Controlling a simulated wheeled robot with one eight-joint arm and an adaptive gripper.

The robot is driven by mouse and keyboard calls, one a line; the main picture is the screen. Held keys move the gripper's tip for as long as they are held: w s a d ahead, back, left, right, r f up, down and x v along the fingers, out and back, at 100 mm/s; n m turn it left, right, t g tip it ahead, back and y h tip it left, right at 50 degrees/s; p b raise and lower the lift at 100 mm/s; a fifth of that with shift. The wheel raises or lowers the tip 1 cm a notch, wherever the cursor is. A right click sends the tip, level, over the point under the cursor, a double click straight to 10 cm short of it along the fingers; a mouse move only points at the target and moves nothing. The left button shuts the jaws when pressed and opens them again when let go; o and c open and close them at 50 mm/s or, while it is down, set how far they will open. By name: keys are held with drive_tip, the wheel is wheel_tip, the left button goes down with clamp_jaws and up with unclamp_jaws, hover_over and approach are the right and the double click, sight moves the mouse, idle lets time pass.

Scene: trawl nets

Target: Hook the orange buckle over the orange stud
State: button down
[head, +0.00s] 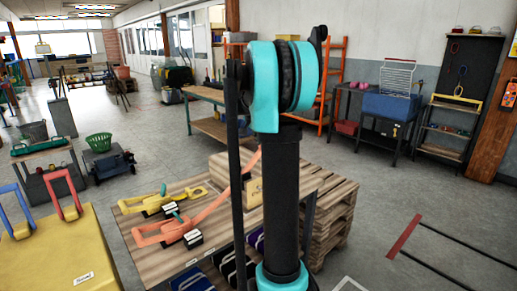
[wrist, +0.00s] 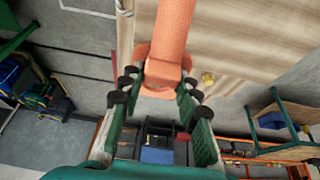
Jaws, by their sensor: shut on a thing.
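In the wrist view my gripper (wrist: 158,90) is shut on an orange piece (wrist: 160,72), which I take for the orange buckle, at the end of a wide orange strap (wrist: 174,25). Its green-padded fingers lie on either side of it. In the head view my gripper is hidden behind my arm. The orange strap (head: 212,208) slopes up and right from an orange frame-shaped fitting (head: 150,238) on the wooden table (head: 132,226), then passes behind my arm. I cannot make out the orange stud in either view.
A yellow fitting (head: 160,203) lies on the table behind the orange one. A small yellow knob (wrist: 207,78) shows on a wooden surface in the wrist view. A yellow box (head: 60,255) with blue and red handles stands at left. Stacked pallets (head: 335,205) stand at right.

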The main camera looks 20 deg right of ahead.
drive_tip(key=w+d, duration=0.2)
drive_tip(key=d, duration=0.6)
drive_tip(key=w+d, duration=0.3)
drive_tip(key=d, duration=0.5)
drive_tip(key=shift+w+d, duration=0.2)
drive_tip(key=shift+d, duration=0.15)
drive_tip(key=shift+a, duration=0.1)
